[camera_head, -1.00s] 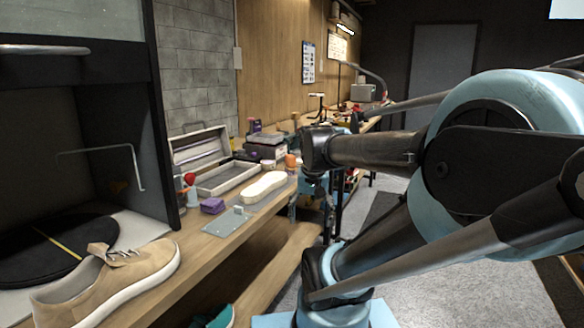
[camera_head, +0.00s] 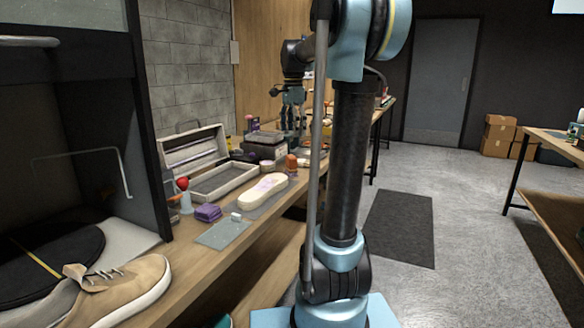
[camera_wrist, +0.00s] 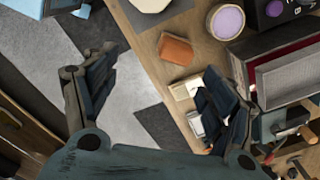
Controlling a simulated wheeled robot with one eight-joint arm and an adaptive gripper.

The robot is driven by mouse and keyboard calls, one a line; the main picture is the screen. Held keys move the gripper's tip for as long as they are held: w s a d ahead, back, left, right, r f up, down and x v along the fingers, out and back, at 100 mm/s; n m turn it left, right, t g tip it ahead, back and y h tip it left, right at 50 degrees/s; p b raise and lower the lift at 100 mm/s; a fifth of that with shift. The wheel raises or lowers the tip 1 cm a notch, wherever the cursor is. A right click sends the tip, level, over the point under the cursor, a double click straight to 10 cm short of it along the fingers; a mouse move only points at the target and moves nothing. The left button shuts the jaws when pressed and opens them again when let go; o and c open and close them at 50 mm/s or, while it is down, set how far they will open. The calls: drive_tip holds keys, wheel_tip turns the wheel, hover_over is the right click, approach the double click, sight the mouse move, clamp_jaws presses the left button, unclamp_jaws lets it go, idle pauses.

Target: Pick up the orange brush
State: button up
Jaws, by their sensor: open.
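A small orange-brown object (camera_head: 291,165), which looks like the orange brush, stands on the workbench near its front edge, just beyond the white shoe sole. The wrist view shows it from above as an orange-brown block (camera_wrist: 176,49) near the bench edge. My gripper (camera_head: 292,97) hangs pointing down over the far part of the bench, above and beyond the orange object. In the wrist view my gripper (camera_wrist: 158,92) has its two fingers wide apart with nothing between them. The orange object lies ahead of the fingers, toward the top of that view, and is not touched.
A white sole (camera_head: 263,190), a purple block (camera_head: 208,213) and an open grey case (camera_head: 224,181) lie nearer on the bench. A purple-topped jar (camera_wrist: 228,21) and stacked boxes (camera_wrist: 287,75) stand right of the orange object. Floor is open on the right.

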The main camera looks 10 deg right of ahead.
sight(291, 166)
drive_tip(key=shift+m, duration=0.6)
drive_tip(key=w+f, duration=0.1)
drive_tip(key=f, duration=0.4)
drive_tip(key=w+f, duration=0.1)
drive_tip(key=f, duration=0.5)
drive_tip(key=w+f, duration=0.1)
drive_tip(key=f, duration=0.4)
drive_tip(key=shift+w+f, duration=0.25)
drive_tip(key=shift+w, duration=0.1)
drive_tip(key=c, duration=1.3)
drive_tip(key=shift+o, duration=0.2)
drive_tip(key=shift+r, duration=0.15)
wheel_tip(291, 166, up, 10)
drive_tip(key=shift+f, duration=0.1)
